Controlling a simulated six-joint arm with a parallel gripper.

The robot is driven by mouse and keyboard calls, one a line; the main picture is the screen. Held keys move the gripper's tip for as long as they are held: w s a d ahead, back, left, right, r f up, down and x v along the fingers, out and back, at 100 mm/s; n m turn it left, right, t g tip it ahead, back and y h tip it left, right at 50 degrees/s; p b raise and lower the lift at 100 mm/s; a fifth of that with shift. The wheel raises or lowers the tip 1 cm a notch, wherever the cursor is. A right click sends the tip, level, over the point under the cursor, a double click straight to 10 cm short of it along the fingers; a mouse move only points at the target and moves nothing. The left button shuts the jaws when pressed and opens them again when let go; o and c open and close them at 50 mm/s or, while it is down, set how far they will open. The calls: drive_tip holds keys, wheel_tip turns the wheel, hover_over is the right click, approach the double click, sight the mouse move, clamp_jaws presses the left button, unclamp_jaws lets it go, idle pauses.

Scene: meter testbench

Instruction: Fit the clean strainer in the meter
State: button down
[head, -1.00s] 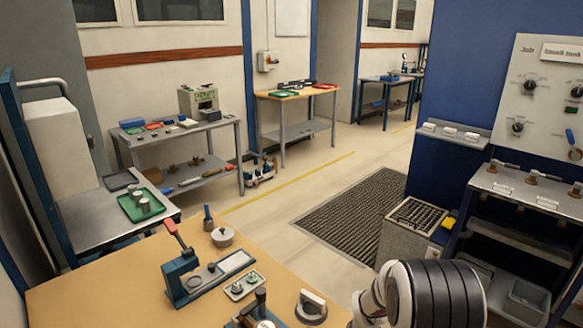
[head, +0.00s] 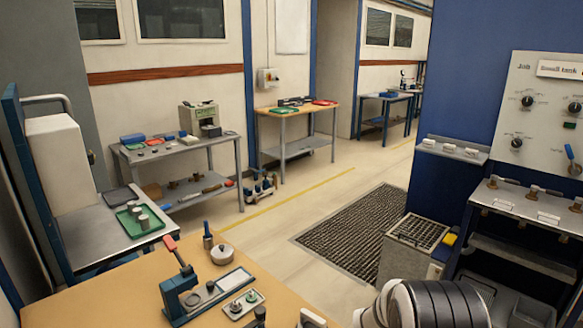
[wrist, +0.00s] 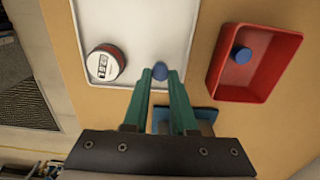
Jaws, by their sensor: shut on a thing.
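In the wrist view my gripper (wrist: 161,76) has its two green fingers closed on a small round dark-blue piece, which I take for the strainer (wrist: 160,69). The fingers hide part of it. It shows over the lower part of a white tray (wrist: 160,20). The meter, a round body with a reddish rim and a counter window (wrist: 104,64), is at the left of that tray, apart from my gripper. A similar blue round piece (wrist: 242,55) lies in a red bin (wrist: 283,75) at the right. My gripper is not visible in the head view.
A blue object (wrist: 200,112) lies partly hidden behind my fingers. In the head view, the wooden table carries a blue fixture with a red-handled lever (head: 183,290), a round pale lidded piece (head: 222,254) and a small tray with fittings (head: 243,304). A dark floor mat (head: 350,225) lies beyond.

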drive_tip(key=shift+r, duration=3.8)
drive_tip(key=shift+w+a+r, duration=0.4)
drive_tip(key=shift+w+a, duration=0.5)
drive_tip(key=shift+a, duration=1.7)
drive_tip(key=shift+w+a+r, duration=0.4)
drive_tip(key=shift+w+a, duration=0.45)
drive_tip(key=shift+a, duration=1.75)
drive_tip(key=shift+w+a+r, duration=0.4)
drive_tip(key=shift+w+a, duration=0.5)
drive_tip(key=shift+a, duration=1.7)
drive_tip(key=shift+f, duration=0.45)
drive_tip(key=shift+f, duration=0.35)
drive_tip(key=shift+f, duration=1.5)
